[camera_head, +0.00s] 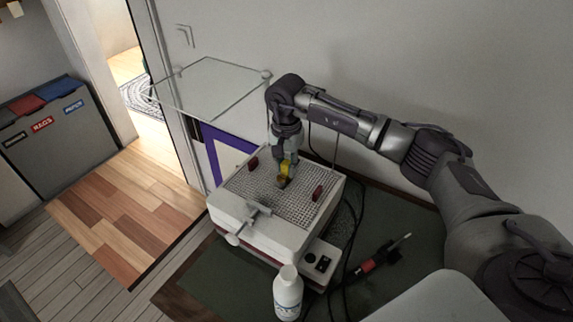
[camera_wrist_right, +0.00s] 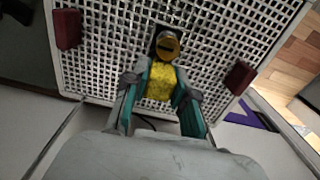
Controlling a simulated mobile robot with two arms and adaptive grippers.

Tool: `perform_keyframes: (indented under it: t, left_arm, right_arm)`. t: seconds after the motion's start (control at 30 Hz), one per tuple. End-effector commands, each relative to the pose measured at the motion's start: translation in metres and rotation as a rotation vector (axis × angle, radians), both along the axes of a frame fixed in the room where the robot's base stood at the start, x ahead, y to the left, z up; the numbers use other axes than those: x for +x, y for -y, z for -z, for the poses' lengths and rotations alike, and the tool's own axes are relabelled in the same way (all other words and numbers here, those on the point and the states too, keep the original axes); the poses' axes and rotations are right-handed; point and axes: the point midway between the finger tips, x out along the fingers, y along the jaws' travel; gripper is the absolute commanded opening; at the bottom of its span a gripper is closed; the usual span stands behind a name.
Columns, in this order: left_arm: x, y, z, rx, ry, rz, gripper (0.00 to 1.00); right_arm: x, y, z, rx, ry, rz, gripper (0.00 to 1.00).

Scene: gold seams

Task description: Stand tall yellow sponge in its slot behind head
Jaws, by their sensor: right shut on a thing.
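The tall yellow sponge (camera_head: 287,167) is held upright over the perforated top of the white machine (camera_head: 262,229). My right gripper (camera_head: 288,158) is shut on it from above. In the right wrist view the sponge (camera_wrist_right: 160,83) sits between the two teal-padded fingers of my right gripper (camera_wrist_right: 161,92). The brass-coloured round head (camera_wrist_right: 167,45) is just beyond the sponge, close to it or touching; I cannot tell which. A dark square opening (camera_wrist_right: 158,33) shows around the head. The slot behind the head and the sponge's lower end are hidden. My left gripper is out of view.
Two dark red blocks (camera_head: 252,163) (camera_head: 318,191) stand on the grid, either side of the sponge. A clear raised panel (camera_head: 211,84) is at the back left.

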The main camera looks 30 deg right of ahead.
Motion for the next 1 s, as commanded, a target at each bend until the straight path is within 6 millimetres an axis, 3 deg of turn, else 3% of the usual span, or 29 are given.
perform_keyframes:
  t: [1.0]
  left_arm:
    - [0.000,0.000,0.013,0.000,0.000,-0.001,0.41]
  right_arm:
    - [0.000,0.000,0.016,0.000,0.000,0.000,0.12]
